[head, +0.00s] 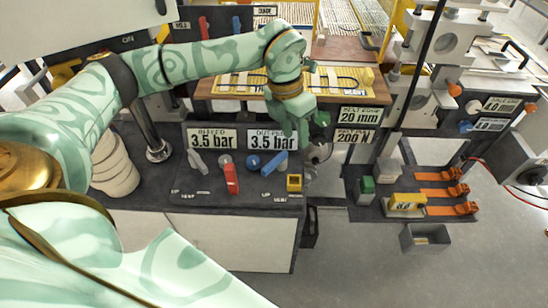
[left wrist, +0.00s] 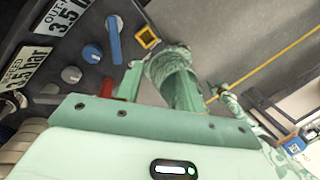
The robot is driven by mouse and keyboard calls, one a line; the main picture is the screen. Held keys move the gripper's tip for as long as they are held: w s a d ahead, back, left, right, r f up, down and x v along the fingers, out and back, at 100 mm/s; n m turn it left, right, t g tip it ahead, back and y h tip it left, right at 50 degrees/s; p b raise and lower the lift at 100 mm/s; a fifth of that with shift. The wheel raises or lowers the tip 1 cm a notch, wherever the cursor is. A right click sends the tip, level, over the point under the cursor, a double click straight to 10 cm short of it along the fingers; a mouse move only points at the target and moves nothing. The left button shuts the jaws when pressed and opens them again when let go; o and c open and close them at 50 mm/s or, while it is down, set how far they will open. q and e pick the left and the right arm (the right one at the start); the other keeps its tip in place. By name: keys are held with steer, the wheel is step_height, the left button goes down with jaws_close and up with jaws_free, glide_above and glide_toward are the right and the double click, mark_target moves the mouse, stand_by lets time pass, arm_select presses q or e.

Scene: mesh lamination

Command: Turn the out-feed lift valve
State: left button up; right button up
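The out-feed lift valve is most likely the blue lever (head: 273,163) below the out-feed 3.5 bar sign (head: 272,140) on the dark panel; it lies diagonally. The blue lever also shows at the upper left of the left wrist view (left wrist: 115,38), clear of the fingers. My left gripper (head: 296,138) hangs above the panel, up and to the right of the lever, apart from it. In the left wrist view its fingers (left wrist: 155,78) look spread, with nothing clearly held between them. My right gripper cannot be made out.
A metal post (head: 153,140) and stacked pale rolls (head: 114,168) stand left. Clear floor lies front right.

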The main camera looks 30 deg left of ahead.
arm_select(q)
step_height(320, 180, up, 2)
steer(key=n+y, duration=0.2)
glide_above(273, 162)
step_height(273, 162, down, 16)
steer(key=b, duration=0.2)
steer(key=shift+b, duration=0.3)
jaws_close()
